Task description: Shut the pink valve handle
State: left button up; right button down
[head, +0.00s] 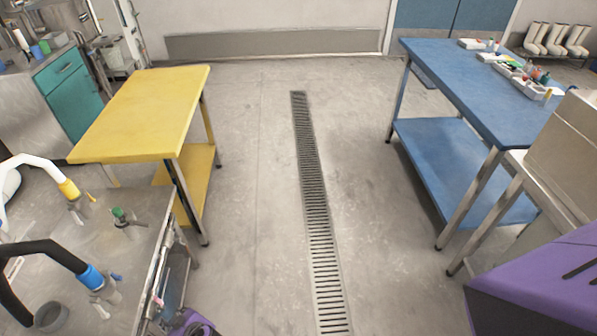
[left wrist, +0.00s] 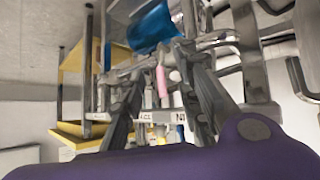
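A small pink valve handle (left wrist: 162,80) shows in the left wrist view, upright in the picture and framed between the fingers of my left gripper (left wrist: 161,60). The two dark fingers are spread apart with nothing held; I cannot tell whether either touches the handle. My right gripper is not in view.
In the left wrist view, pale labels (left wrist: 144,117) sit on a rail below the handle, and a blue cylinder (left wrist: 152,27) is above. A yellow table (head: 145,105) stands behind the metal table. A blue table (head: 470,85) stands right. The floor between is clear.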

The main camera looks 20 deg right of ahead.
pick_arm(q)
jog(key=s+d, duration=0.2)
jog(key=s, duration=0.1)
jog(key=shift+s, duration=0.15)
